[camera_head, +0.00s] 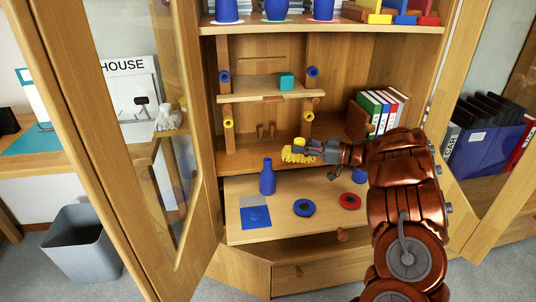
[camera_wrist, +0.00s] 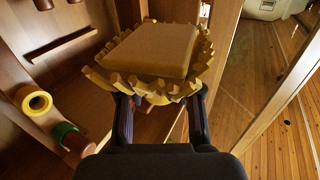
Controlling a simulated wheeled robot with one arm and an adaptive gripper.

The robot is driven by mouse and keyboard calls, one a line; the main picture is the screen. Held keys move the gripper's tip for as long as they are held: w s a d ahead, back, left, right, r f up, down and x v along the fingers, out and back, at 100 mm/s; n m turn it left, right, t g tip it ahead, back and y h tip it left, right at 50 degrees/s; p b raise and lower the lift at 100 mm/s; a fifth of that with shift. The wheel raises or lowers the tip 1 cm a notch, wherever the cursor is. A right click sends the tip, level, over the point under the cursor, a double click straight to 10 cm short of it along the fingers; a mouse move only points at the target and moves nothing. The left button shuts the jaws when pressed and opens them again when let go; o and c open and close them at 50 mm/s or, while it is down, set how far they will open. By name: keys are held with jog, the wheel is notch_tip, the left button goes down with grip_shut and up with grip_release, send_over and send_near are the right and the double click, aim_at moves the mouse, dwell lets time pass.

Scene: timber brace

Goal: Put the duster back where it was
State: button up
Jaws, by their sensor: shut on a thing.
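The duster (camera_head: 298,153) is yellow with a fringe of stubby bristles. My gripper (camera_head: 318,152) is shut on it, inside the wooden cabinet just above the front of the middle shelf. In the wrist view the duster (camera_wrist: 155,55) fills the top middle, its flat tan block facing the camera. The fingers (camera_wrist: 160,110) reach up to its near edge on both sides. I cannot tell whether the duster touches the shelf.
Below is a pulled-out board (camera_head: 285,232) with a blue bottle (camera_head: 267,178), a blue ring (camera_head: 304,207) and a red ring (camera_head: 350,201). A small shelf (camera_head: 270,95) with a teal cube (camera_head: 286,81) stands behind. Binders (camera_head: 385,112) stand right. The open glass door (camera_head: 130,130) is left.

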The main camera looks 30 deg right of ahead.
jog(key=w+a, duration=0.1)
jog(key=w, duration=0.2)
jog(key=w+a+f+b, duration=0.1)
jog(key=w+a, duration=0.1)
jog(key=w, duration=0.2)
jog(key=w+a+b, duration=0.1)
jog(key=w, duration=0.3)
jog(key=shift+w+a+f, duration=0.15)
jog(key=shift+a+f, duration=0.1)
jog(key=shift+a, duration=0.05)
notch_tip(320, 180, down, 5)
jog(key=shift+f+b, duration=0.1)
jog(key=shift+b, duration=0.95)
jog(key=shift+w+a, duration=0.1)
jog(key=shift+w, duration=0.05)
jog(key=shift+f, duration=0.15)
jog(key=o, duration=1)
jog(key=shift+f, duration=0.1)
